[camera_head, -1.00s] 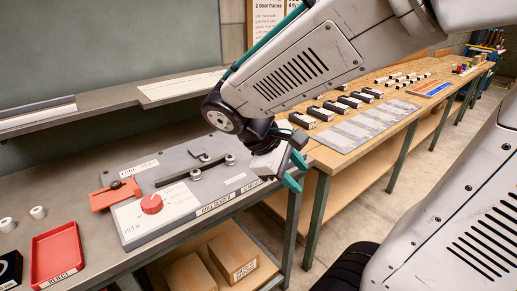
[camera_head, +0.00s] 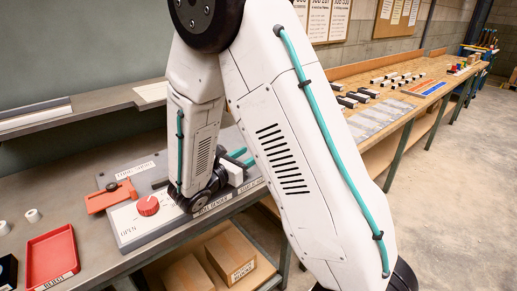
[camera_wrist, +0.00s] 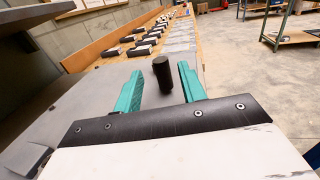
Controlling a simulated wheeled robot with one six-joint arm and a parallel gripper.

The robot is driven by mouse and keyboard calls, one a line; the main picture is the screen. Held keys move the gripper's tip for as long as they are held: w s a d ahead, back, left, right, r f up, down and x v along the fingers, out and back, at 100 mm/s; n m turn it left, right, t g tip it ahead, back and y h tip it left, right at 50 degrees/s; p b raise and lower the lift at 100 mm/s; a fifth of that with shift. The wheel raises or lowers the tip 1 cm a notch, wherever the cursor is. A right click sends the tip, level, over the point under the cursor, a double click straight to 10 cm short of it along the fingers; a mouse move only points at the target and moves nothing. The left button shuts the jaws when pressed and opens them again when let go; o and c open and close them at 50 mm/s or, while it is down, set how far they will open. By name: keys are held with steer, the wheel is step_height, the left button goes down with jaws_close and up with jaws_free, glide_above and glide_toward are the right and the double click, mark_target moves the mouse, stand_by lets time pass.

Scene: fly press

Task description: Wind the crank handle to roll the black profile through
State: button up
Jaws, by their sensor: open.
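The grey roll bender (camera_head: 128,238) stands on the bench in the head view, with a red round knob (camera_head: 148,205) on its white plate marked OPEN. An orange-red part (camera_head: 110,197) lies at its left. My gripper (camera_head: 243,158) is at the right end of the bender, fingers pointing away to the right. In the wrist view its two teal fingers are open on either side of an upright black cylinder (camera_wrist: 162,75), which looks like the crank handle's grip. Gaps show on both sides of it. The black profile and rollers are hidden behind my arm.
A red tray (camera_head: 52,258) and white rolls (camera_head: 33,215) are left of the bender. Cardboard boxes (camera_head: 230,256) sit on the shelf below. A wooden bench (camera_head: 425,95) with several dark and white blocks runs off behind, right. The floor at right is clear.

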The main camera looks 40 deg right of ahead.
steer(key=shift+x, duration=2.8)
jaws_close()
